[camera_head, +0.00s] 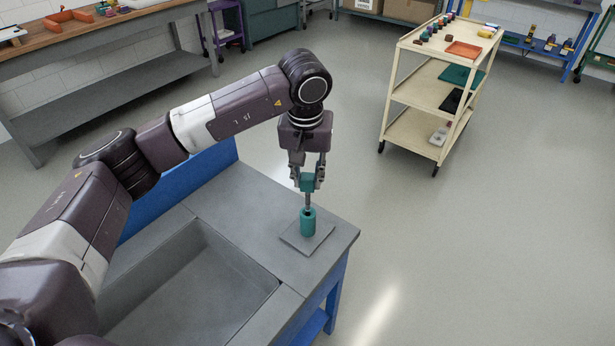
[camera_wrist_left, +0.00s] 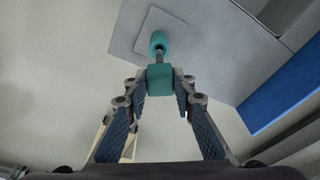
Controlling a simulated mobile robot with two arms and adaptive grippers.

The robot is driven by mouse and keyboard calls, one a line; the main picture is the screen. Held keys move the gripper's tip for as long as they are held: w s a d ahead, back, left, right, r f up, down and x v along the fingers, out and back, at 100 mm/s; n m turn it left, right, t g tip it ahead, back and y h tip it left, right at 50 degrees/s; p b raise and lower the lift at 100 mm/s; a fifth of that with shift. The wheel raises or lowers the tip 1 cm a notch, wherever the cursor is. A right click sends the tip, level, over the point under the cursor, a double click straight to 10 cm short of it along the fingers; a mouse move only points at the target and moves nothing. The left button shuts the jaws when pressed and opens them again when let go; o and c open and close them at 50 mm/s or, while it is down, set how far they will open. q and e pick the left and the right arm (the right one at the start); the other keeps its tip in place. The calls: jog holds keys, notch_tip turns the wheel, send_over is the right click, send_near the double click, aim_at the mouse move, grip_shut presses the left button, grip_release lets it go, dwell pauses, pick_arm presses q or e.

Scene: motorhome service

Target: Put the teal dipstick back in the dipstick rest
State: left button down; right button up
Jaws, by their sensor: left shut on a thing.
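The teal dipstick (camera_head: 307,182) is held by its block-shaped handle in my left gripper (camera_head: 307,184). Its thin grey rod points down and its lower end is at the mouth of the teal cylindrical dipstick rest (camera_head: 308,223). The rest stands upright on a square grey plate on the bench. In the left wrist view, the fingers of my left gripper (camera_wrist_left: 161,85) are shut on the dipstick handle (camera_wrist_left: 160,79), with the round rest (camera_wrist_left: 158,41) beyond it. How deep the rod tip sits in the rest is hidden. My right gripper is not in view.
The grey bench (camera_head: 245,207) has a sunken basin (camera_head: 185,285) left of the plate (camera_head: 294,238). Its right edge is close to the plate. A cream trolley (camera_head: 405,45) with small items stands at the upper right. Open floor lies between.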

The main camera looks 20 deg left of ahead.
aim_at(307, 200)
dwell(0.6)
pick_arm(q)
jog(key=shift+f+b, duration=0.2)
jog(key=shift+b, duration=0.2)
jog(key=shift+f+b, duration=3.25)
jog(key=shift+f, duration=0.9)
jog(key=c, duration=1.5)
grip_release()
jog(key=shift+r, duration=0.1)
jog(key=shift+c, duration=0.2)
